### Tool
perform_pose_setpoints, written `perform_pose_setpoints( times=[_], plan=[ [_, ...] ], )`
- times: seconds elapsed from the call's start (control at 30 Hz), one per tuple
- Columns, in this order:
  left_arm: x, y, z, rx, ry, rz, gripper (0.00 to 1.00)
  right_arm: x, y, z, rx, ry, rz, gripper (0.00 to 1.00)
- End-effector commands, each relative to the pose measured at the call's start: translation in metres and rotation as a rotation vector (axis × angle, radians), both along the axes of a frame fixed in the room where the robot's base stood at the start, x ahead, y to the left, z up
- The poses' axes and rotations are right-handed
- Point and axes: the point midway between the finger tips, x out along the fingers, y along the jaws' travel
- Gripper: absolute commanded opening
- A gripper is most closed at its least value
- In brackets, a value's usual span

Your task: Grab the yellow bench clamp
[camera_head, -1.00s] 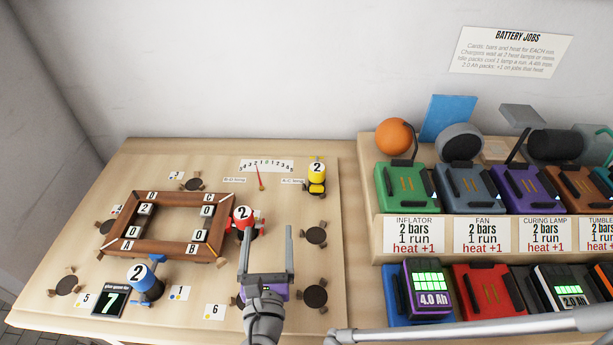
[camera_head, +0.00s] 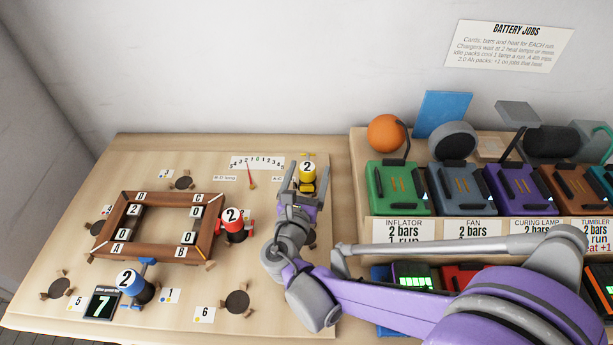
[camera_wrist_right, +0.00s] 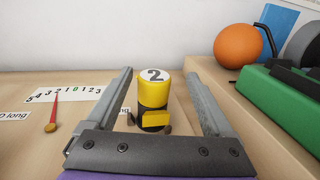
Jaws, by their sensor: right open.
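The yellow bench clamp (camera_head: 307,181) stands upright near the back right of the board, with a white cap marked 2. My right gripper (camera_head: 302,172) is open, its two fingers pointing toward the clamp. In the right wrist view the yellow clamp (camera_wrist_right: 153,95) stands between the open fingers (camera_wrist_right: 160,95), a little beyond the palm, with gaps at both sides. The clamp's lower part is partly hidden by the gripper in the head view. My left gripper is not in view.
A red clamp (camera_head: 234,229) touches or nearly touches the wooden frame (camera_head: 125,247). A blue clamp (camera_head: 135,287) stands at the front left. A dial scale (camera_head: 257,163) lies left of the yellow clamp.

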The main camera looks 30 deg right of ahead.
Motion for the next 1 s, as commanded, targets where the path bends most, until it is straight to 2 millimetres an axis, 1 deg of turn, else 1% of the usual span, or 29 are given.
perform_pose_setpoints(
  times=[0.2, 0.3, 0.4, 0.63, 0.67, 0.8, 0.97, 1.0],
  plan=[
    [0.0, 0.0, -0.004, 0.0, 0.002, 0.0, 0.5, 0.026, -0.016, 0.0, -0.001, 0.001, -0.002, 0.86],
    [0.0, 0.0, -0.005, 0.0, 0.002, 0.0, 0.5, 0.036, -0.025, 0.0, 0.0, 0.001, -0.001, 0.86],
    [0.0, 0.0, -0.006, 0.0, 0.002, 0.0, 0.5, 0.04, -0.03, 0.001, 0.001, 0.001, 0.0, 0.86],
    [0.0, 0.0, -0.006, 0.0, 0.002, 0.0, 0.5, 0.041, -0.03, 0.001, 0.001, 0.001, 0.002, 0.86],
    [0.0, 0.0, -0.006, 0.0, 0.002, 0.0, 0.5, 0.041, -0.03, 0.001, 0.001, 0.001, 0.002, 0.83],
    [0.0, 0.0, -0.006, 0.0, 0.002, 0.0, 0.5, 0.041, -0.03, 0.001, 0.001, 0.001, 0.002, 0.58],
    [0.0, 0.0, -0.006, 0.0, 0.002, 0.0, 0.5, 0.041, -0.03, 0.001, 0.0, 0.001, 0.002, 0.29],
    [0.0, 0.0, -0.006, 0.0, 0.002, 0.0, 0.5, 0.041, -0.03, 0.001, 0.0, 0.001, 0.002, 0.22]
  ],
)
